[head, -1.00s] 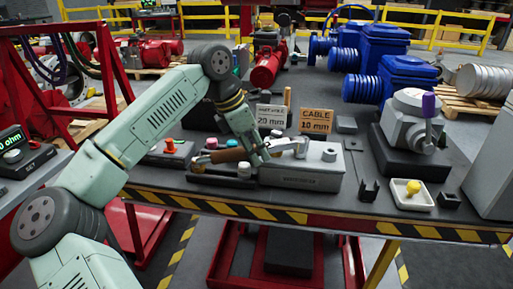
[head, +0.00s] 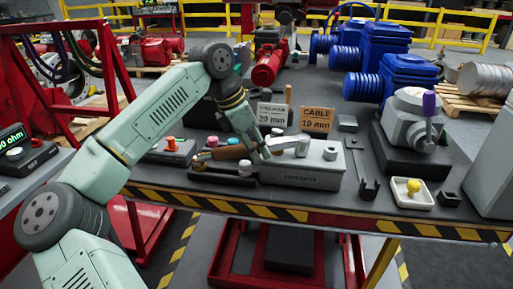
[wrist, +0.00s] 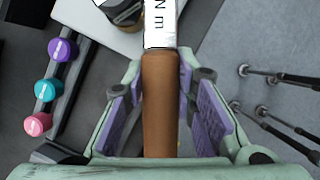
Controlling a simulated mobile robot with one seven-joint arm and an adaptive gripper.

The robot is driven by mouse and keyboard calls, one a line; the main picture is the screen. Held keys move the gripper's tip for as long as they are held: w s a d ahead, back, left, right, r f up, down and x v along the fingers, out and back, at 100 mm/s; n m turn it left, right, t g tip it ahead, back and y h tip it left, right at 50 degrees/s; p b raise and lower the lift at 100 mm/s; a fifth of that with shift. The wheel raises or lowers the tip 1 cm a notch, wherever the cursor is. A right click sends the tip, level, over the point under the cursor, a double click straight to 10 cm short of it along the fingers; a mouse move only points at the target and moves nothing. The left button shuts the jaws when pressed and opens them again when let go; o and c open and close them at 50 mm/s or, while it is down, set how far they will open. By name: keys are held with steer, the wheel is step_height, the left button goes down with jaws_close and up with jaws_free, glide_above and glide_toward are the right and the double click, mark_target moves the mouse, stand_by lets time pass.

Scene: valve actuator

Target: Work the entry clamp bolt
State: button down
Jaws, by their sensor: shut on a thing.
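My gripper (head: 258,153) is shut on the brown handle (wrist: 160,100) of a torque tool over the front of the bench. In the head view a grey metal piece (head: 290,143) extends right from my gripper over a light grey box (head: 305,177) with a round post (head: 330,154). The clamp bolt cannot be made out, nor whether the tool touches it.
A dark rack holds purple (wrist: 62,50), teal (wrist: 48,89) and pink (wrist: 38,124) caps. Behind stand a "CABLE 10 mm" sign (head: 317,120) and another sign (head: 272,114). Right are a grey actuator (head: 405,125) and white tray (head: 412,192). The striped bench edge (head: 300,213) runs in front.

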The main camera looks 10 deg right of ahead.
steer(key=shift+w+a+r, duration=0.1)
steer(key=shift+w+r, duration=0.2)
steer(key=shift+r, duration=0.05)
steer(key=shift+w+r+p, duration=0.1)
steer(key=shift+r+p, duration=0.75)
steer(key=shift+r, duration=0.15)
steer(key=shift+a+r, duration=0.1)
steer(key=shift+r, duration=0.25)
steer(key=shift+r+p, duration=0.9)
steer(key=shift+p, duration=0.05)
steer(key=shift+s, duration=0.2)
steer(key=shift+f, duration=0.1)
